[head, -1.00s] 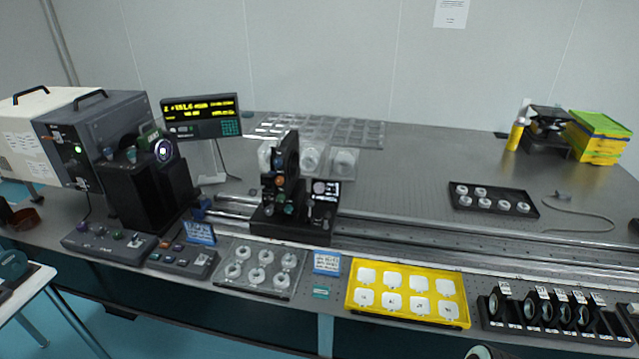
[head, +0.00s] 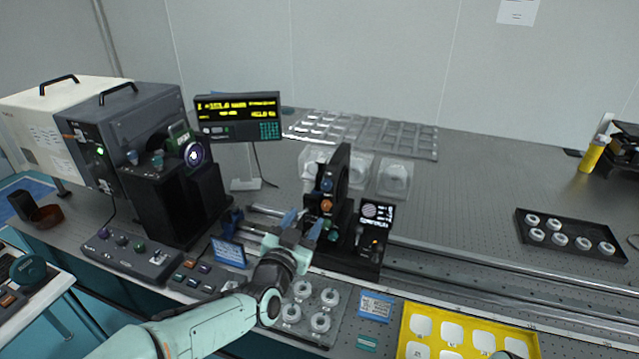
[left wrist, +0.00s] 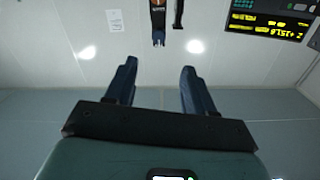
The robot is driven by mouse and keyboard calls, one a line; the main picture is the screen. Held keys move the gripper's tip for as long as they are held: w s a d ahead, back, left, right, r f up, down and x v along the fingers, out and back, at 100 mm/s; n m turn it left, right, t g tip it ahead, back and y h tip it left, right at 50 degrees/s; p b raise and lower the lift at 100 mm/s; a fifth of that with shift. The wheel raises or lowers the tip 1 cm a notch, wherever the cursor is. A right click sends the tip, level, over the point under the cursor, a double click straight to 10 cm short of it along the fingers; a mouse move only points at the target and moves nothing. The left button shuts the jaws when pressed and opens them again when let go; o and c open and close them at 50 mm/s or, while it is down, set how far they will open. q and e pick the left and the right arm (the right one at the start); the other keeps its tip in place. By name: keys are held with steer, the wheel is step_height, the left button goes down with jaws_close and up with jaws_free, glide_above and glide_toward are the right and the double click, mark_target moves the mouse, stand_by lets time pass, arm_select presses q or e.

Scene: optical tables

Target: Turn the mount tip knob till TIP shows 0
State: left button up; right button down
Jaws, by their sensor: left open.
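The black mirror mount (head: 341,180) stands upright on the rail in the head view. A blue knob (head: 327,184), an orange knob (head: 326,205) and a green knob (head: 332,235) show on its left side; which one is the tip knob I cannot tell. A small dark screen (head: 375,213) stands beside it, its text too small to read. My left gripper (head: 303,222) is open and empty, just left of the mount and apparently apart from the knobs. In the left wrist view its fingers (left wrist: 158,82) are spread, with part of the mount (left wrist: 158,22) beyond them.
A readout with yellow digits (head: 238,117) stands behind on the left. A black stage with a lens (head: 194,153) is left of my gripper.

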mark_target(325, 186)
arm_select(q)
steer(key=p+x, duration=0.5)
steer(key=x, duration=0.7)
steer(key=shift+w+d+r, duration=0.1)
steer(key=shift+d+r, duration=0.05)
steer(key=shift+r, duration=0.05)
steer(key=shift+w+d+f, duration=0.1)
steer(key=shift+w+f, duration=0.05)
steer(key=shift+w, duration=0.25)
arm_select(e)
steer(key=w+r, duration=0.4)
steer(key=r, duration=0.2)
steer(key=shift+w+r, duration=0.2)
steer(key=shift+r, duration=0.2)
arm_select(q)
steer(key=shift+s, duration=0.1)
jaws_close()
